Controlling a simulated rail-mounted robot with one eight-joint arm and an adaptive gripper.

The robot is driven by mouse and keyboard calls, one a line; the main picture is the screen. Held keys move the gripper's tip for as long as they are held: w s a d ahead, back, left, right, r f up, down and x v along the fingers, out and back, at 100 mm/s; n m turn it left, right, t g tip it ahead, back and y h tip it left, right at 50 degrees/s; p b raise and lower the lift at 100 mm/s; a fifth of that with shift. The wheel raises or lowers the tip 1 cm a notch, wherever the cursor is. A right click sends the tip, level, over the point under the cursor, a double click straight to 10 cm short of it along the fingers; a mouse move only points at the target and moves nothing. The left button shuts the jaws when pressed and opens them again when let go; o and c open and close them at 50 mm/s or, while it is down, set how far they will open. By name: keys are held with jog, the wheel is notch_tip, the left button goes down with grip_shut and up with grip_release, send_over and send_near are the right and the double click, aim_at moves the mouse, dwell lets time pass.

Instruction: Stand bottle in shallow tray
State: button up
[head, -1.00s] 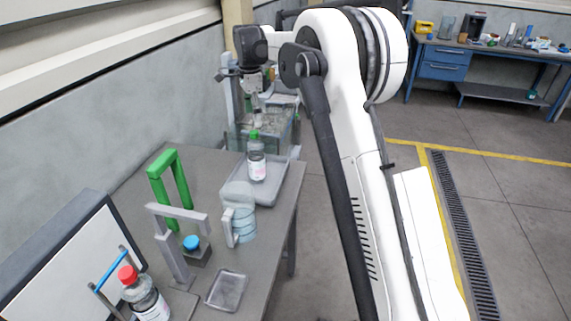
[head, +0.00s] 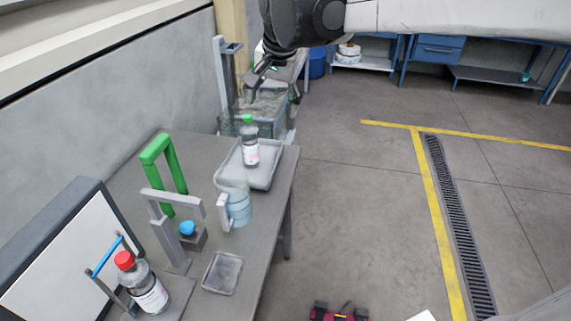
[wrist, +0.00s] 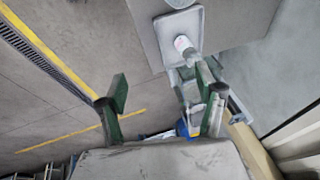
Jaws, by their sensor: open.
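A clear bottle with a green cap and white label (head: 250,152) stands upright in the grey shallow tray (head: 262,179) at the far end of the table. In the wrist view the bottle (wrist: 184,47) shows over the tray (wrist: 146,38), its lower part against the tray floor. My gripper (head: 273,92) is open and empty, above and beyond the bottle in the head view, apart from it. In the wrist view the green-padded fingers of my gripper (wrist: 160,100) are spread wide with nothing between them.
A red-capped bottle (head: 150,296) stands at the near left by a screen. A blue jug (head: 238,207), a grey frame (head: 168,240), a green arch (head: 177,170) and a small flat tray (head: 222,273) share the table. A clear bin stands beyond the table. Floor to the right is mostly free.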

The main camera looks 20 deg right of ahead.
jog(key=s+f+n+t, duration=0.1)
jog(key=s+f+n, duration=0.2)
jog(key=s, duration=0.7)
jog(key=s+f+n+t, duration=0.2)
jog(key=s+f+n, duration=0.2)
jog(key=s, duration=0.7)
notch_tip(320, 180, down, 3)
jog(key=shift+r+n, duration=0.15)
jog(key=shift+n, duration=0.15)
jog(key=shift+d, duration=0.1)
notch_tip(320, 180, down, 6)
jog(key=b, duration=0.5)
jog(key=shift+r+b, duration=0.15)
jog(key=shift+b, duration=0.2)
